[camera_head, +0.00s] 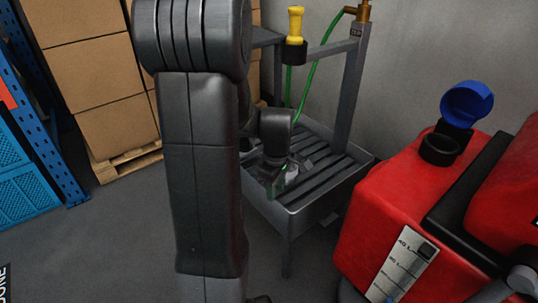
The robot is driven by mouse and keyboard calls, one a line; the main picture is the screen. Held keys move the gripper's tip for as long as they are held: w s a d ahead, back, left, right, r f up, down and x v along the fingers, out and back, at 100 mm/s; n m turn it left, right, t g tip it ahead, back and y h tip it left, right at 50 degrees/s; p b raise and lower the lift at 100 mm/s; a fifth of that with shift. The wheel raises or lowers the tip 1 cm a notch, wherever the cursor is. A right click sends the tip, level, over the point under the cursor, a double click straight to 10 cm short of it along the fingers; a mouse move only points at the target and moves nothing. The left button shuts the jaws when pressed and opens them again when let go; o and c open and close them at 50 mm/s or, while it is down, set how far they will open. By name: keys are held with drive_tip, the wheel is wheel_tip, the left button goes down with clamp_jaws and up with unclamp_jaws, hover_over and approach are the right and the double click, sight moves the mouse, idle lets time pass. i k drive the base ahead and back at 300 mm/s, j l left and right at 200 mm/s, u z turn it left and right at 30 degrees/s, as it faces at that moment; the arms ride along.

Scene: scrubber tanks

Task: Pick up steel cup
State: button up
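My gripper (284,177) is small in the view, pointing down over the slatted grey metal sink (330,182) beyond my arm. A small pale, shiny patch (292,172) shows at the fingers. I cannot tell whether it is the steel cup or part of the gripper. No steel cup can be clearly made out elsewhere. My dark arm covers the middle left of the view and hides part of the sink's left side. The finger opening is too small and dark to read.
A red tank (390,215) with an open blue cap (467,103) stands at right. The sink's post (350,95) and green hose (308,82) rise behind the gripper, beside a yellow nozzle (295,22). Cardboard boxes (90,60) on a pallet and a blue rack (45,150) stand left.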

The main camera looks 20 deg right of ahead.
sight(291, 174)
drive_tip(key=i+j+z, duration=0.15)
drive_tip(key=i, duration=0.3)
drive_tip(key=i+j+z, duration=0.1)
drive_tip(key=i, duration=0.4)
drive_tip(key=i+j+z, duration=0.15)
drive_tip(key=i+j, duration=0.2)
drive_tip(key=i+z, duration=0.1)
drive_tip(key=z, duration=0.9)
